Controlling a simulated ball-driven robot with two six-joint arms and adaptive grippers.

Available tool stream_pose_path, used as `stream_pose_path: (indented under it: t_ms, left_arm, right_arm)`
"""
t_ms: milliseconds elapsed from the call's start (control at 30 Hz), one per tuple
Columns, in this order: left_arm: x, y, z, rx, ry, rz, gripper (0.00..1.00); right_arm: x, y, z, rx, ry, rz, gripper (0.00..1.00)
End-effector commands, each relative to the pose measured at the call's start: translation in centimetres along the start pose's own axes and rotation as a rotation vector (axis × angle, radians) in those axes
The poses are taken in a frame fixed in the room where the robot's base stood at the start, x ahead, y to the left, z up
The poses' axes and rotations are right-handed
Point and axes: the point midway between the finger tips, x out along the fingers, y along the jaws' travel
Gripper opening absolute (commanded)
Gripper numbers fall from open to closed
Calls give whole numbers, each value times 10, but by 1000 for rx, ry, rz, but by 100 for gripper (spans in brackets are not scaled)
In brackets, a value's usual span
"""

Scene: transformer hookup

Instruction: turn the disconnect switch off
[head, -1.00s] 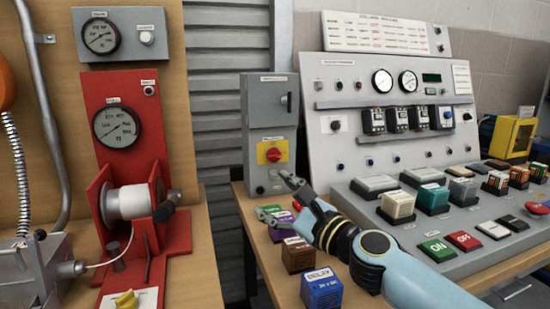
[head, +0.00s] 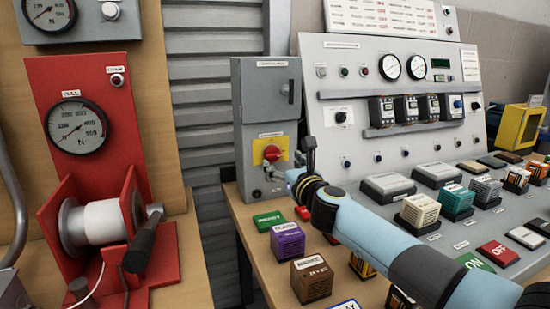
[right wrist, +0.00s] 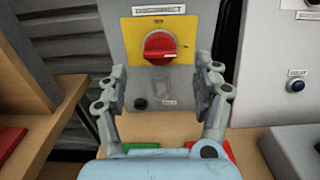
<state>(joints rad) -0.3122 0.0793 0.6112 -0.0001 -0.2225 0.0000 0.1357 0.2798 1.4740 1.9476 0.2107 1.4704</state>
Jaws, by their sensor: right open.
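The disconnect switch is a red rotary knob (head: 272,153) on a yellow plate (head: 285,143), mounted on the front of a grey box (head: 265,95). In the right wrist view, the knob (right wrist: 160,47) sits ahead, above the middle, under a label. My right gripper (head: 298,165) is in front of the box, close to the switch and partly covering the plate's right side. In the right wrist view, my right gripper (right wrist: 163,80) is open, one finger on each side below the knob. Nothing is between the fingers, and they look apart from the knob. My left gripper is out of view.
Several labelled blocks, such as a purple one (head: 287,240), stand on the wooden table under my right arm. A sloped control console (head: 390,60) is to the right. A red winch stand (head: 85,95) is at left.

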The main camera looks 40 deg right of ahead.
Motion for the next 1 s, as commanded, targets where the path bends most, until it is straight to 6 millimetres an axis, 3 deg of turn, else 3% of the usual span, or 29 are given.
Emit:
stream_pose_path:
  t_ms: [100,300,467,667,1000]
  left_arm:
    - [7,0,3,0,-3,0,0]
    - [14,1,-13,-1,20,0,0]
    - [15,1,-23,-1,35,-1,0]
    - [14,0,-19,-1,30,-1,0]
    - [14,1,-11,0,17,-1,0]
  right_arm:
    - [25,0,-1,0,-1,-1,67]
    - [50,0,-2,0,0,-1,67]
    - [56,0,-1,0,1,0,67]
    - [56,0,0,-1,0,1,67]
    - [55,0,0,-1,0,1,24]
